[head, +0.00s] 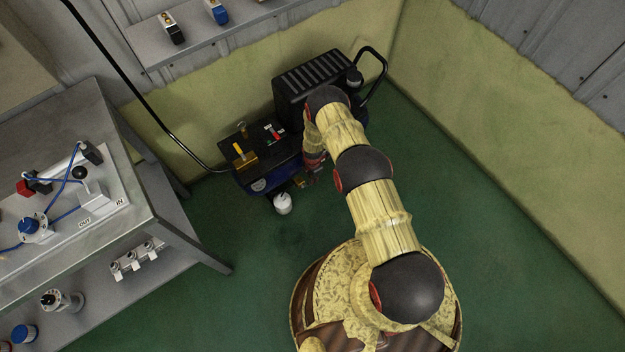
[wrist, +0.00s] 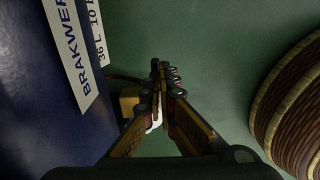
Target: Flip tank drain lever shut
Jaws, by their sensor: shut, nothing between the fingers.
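The blue tank (wrist: 55,100) of a compressor fills the left of the wrist view, with a white lettered label (wrist: 72,45). The tank's blue end also shows in the head view (head: 257,185). A small brass-coloured block (wrist: 130,101) sits by the tank, just left of my gripper's fingers; I cannot tell whether they touch. I cannot make out the drain lever or its position for certain. My gripper (wrist: 160,66) is shut and empty, its fingertips together beside the tank. In the head view my gripper (head: 312,179) is low by the tank's side, partly hidden by my arm.
The compressor top carries a black ribbed housing (head: 312,78), a yellow lever (head: 238,149) and a red lever (head: 275,134). A white round part (head: 283,203) is by the tank's near side. A metal workbench (head: 150,205) stands left. Green floor (head: 490,210) is clear to the right.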

